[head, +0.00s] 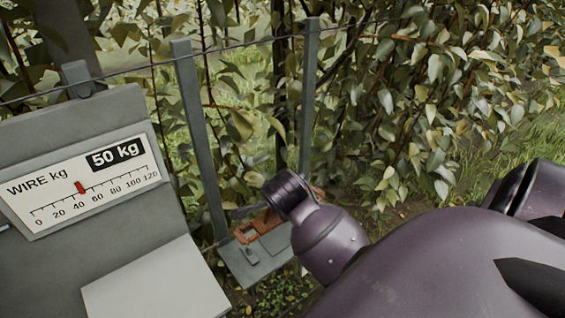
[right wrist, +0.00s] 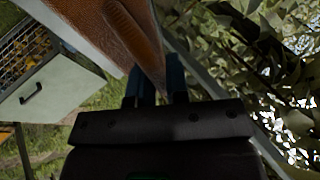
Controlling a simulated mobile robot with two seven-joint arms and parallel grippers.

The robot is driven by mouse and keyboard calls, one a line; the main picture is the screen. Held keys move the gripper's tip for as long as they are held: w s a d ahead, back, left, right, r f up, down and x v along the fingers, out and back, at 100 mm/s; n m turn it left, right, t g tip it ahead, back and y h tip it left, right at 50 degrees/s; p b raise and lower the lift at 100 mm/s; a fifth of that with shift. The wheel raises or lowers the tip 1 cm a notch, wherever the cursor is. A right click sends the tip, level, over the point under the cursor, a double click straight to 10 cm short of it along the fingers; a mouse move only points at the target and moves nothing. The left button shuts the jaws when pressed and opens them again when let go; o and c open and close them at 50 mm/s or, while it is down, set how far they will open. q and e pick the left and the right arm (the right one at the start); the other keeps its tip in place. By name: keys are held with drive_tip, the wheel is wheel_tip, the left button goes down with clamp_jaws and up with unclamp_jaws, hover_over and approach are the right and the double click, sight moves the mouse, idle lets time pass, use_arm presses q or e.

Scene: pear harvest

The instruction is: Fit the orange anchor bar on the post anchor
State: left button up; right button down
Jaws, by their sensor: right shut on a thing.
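The orange anchor bar (right wrist: 118,28) fills the upper left of the right wrist view, large and close. My right gripper (right wrist: 155,86) is shut on its lower end. In the head view, orange parts (head: 255,228) show low beside the grey post, left of my right wrist; the wrist hides part of them. A small grey shelf-like plate (head: 258,262) lies just below them. I cannot tell which part is the post anchor, or whether the bar touches it. My left gripper is not in view.
A grey scale board (head: 85,185) labelled "WIRE kg" reads 50 kg at the left. Slim grey posts (head: 200,140) carry a wire before dense leafy plants (head: 420,100). A pale box (right wrist: 48,92) with a dark handle and yellowish contents stands left in the wrist view.

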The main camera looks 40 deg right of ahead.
drive_tip(key=shift+f, duration=1.6)
drive_tip(key=shift+f+b, duration=0.4)
drive_tip(key=shift+f, duration=0.8)
idle(0.8)
drive_tip(key=shift+p, duration=0.45)
idle(0.5)
drive_tip(key=shift+f+b, duration=0.55)
drive_tip(key=shift+f, duration=0.55)
idle(1.8)
drive_tip(key=c, duration=1)
unclamp_jaws()
drive_tip(key=shift+c, duration=0.2)
